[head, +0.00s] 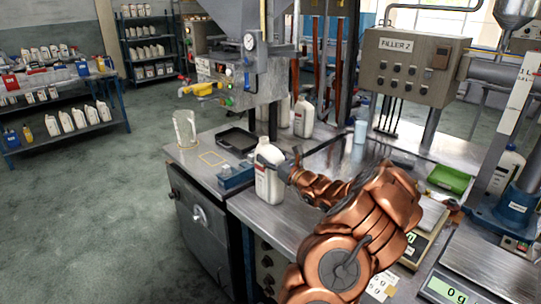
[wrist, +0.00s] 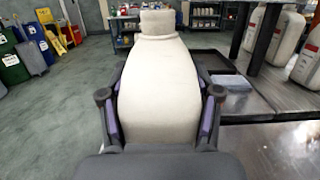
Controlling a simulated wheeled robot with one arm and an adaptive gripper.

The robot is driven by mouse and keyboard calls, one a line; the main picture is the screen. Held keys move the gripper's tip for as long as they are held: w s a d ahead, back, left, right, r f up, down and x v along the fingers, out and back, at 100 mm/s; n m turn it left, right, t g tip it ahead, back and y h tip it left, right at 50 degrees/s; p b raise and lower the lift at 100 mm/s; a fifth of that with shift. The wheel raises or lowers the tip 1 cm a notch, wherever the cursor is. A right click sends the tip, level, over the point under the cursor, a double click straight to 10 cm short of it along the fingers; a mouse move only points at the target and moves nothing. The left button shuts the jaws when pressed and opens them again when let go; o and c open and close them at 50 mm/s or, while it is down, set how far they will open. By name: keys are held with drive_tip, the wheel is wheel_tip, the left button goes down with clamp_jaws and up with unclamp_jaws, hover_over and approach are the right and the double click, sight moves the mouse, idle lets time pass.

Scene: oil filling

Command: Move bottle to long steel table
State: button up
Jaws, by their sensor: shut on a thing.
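A white bottle (head: 267,178) with a label stands upright at the front edge of the steel counter in the head view. It fills the middle of the wrist view (wrist: 158,78), cap upward. My gripper (head: 288,172) is shut on it from the right; in the wrist view the dark fingers (wrist: 160,105) press on both sides of its body. Whether the bottle's base touches the counter cannot be told. Several tables are in view; the steel counter (head: 285,217) under the bottle is a long metal surface.
A blue box (head: 235,176) and a black tray (head: 238,139) lie left of the bottle. More white bottles (head: 303,117) stand behind it. A clear jug (head: 185,128) is at the counter's left. Open floor (head: 110,220) lies left.

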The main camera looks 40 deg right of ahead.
drive_tip(key=shift+f, duration=0.1)
drive_tip(key=o, duration=1.3)
